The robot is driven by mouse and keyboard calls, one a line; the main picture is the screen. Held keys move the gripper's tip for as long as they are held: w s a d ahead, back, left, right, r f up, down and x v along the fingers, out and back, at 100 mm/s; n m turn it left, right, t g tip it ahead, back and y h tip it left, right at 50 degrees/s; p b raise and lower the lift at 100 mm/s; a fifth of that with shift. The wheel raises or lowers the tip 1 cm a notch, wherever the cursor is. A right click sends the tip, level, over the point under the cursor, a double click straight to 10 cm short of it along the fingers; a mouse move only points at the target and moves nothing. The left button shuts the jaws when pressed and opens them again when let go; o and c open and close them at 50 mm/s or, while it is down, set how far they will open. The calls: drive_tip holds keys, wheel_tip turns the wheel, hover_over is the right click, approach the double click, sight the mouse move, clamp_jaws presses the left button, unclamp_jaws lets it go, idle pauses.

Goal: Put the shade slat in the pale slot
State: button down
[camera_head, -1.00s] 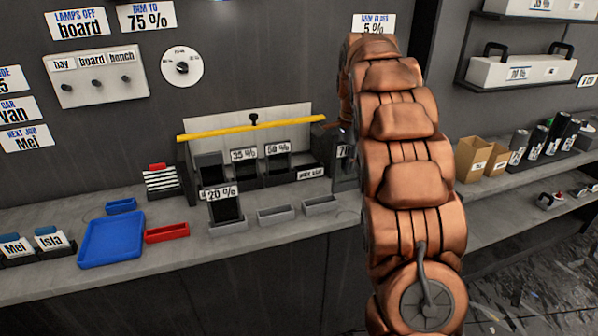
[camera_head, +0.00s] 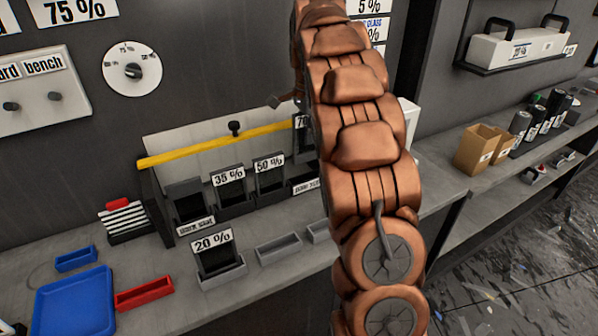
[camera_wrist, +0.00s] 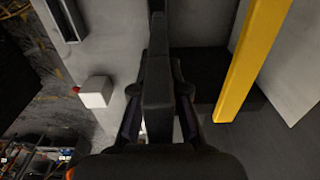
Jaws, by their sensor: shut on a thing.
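In the wrist view my gripper (camera_wrist: 158,115) is shut on a dark slat (camera_wrist: 157,85), seen edge-on. A dark shade slat whose label starts with "7" (camera_head: 301,123) shows at the arm's left edge, higher than the rack's slats. The 35 % slat (camera_head: 229,177) and 50 % slat (camera_head: 269,163) stand in the dark rack. A small rack label (camera_head: 305,186), perhaps the pale slot's, is right of them and too blurred to read surely; the arm hides part of that end. The 20 % slat (camera_head: 212,240) stands in a grey holder in front.
A yellow bar (camera_head: 215,143) runs along the back above the rack; it is close to the right of my gripper in the wrist view (camera_wrist: 250,60). Empty grey holders (camera_head: 278,248), a red tray (camera_head: 144,293) and a blue tray (camera_head: 75,305) lie on the counter.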

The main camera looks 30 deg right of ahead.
sight(305, 161)
drive_tip(key=f, duration=0.2)
drive_tip(key=f+p, duration=0.1)
drive_tip(key=f, duration=0.2)
drive_tip(key=shift+a+f+p, duration=0.25)
drive_tip(key=shift+f+p, duration=0.05)
drive_tip(key=shift+f, duration=0.05)
drive_tip(key=shift+f+p, duration=0.55)
drive_tip(key=shift+f, duration=1.45)
drive_tip(key=shift+f, duration=0.1)
drive_tip(key=c, duration=1.2)
unclamp_jaws()
drive_tip(key=shift+w+d+r, duration=0.1)
drive_tip(key=shift+r, duration=0.5)
drive_tip(key=r+b, duration=0.2)
drive_tip(key=r, duration=0.9)
drive_tip(key=shift+s+b, duration=0.2)
drive_tip(key=shift+b, duration=0.2)
